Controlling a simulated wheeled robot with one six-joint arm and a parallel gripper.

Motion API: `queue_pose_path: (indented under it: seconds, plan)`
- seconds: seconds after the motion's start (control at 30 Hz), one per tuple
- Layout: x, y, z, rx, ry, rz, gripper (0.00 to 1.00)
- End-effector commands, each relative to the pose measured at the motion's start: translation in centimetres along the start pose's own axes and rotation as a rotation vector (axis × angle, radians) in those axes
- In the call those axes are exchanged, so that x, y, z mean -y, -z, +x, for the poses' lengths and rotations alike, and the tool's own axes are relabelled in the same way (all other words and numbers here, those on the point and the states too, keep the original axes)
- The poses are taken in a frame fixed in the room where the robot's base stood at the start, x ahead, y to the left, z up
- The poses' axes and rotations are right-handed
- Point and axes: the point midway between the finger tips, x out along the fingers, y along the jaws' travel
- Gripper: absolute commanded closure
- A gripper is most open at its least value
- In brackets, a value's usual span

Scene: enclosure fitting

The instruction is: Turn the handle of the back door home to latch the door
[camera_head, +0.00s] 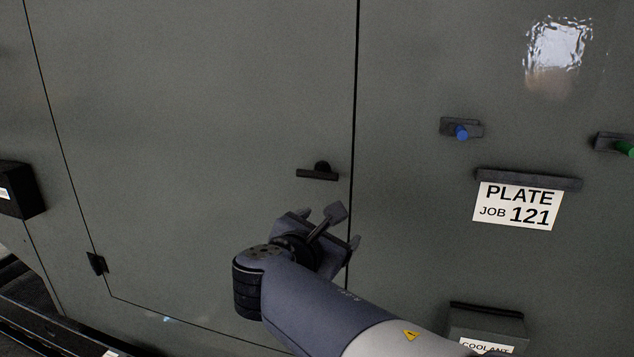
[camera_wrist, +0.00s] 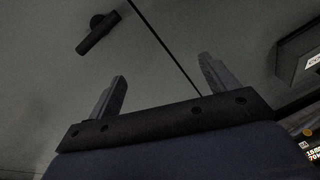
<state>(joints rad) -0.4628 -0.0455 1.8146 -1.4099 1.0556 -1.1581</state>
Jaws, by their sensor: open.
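The back door (camera_head: 200,110) is a grey panel lying closed, or nearly so, against the enclosure, with a thin dark seam around it. Its handle (camera_head: 317,173) is a small black bar on a round hub near the door's right edge. The bar lies roughly level in the head view. In the wrist view the handle (camera_wrist: 98,33) is at the upper left, beyond the fingers. My gripper (camera_head: 327,228) is below the handle, apart from it. In the wrist view my gripper (camera_wrist: 165,85) has its two fingers spread wide with nothing between them.
Right of the seam are a blue button (camera_head: 461,132), a green button (camera_head: 624,148), a card reading PLATE JOB 121 (camera_head: 516,205) and a COOLANT box (camera_head: 487,325). A black box (camera_head: 18,190) juts out at the left. A hinge (camera_head: 96,263) sits at the door's lower left.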

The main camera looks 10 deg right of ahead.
Motion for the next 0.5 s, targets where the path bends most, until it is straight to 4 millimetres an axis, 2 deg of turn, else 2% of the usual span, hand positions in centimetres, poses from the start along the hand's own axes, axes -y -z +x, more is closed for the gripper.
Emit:
queue_pose_path:
  seconds: [0.03, 0.1, 0.2, 0.37, 0.5]
  plan:
    - [-1.8, -0.6, -0.3, 0.051, -0.041, -0.086, 0.14]
    - [-3.7, -1.6, -0.8, 0.118, -0.079, -0.186, 0.08]
    - [-5.5, -2.6, -1.4, 0.185, -0.110, -0.279, 0.00]
    - [-6.5, -3.4, -1.4, 0.224, -0.123, -0.328, 0.00]
    - [-6.6, -3.7, 0.1, 0.223, -0.119, -0.329, 0.00]
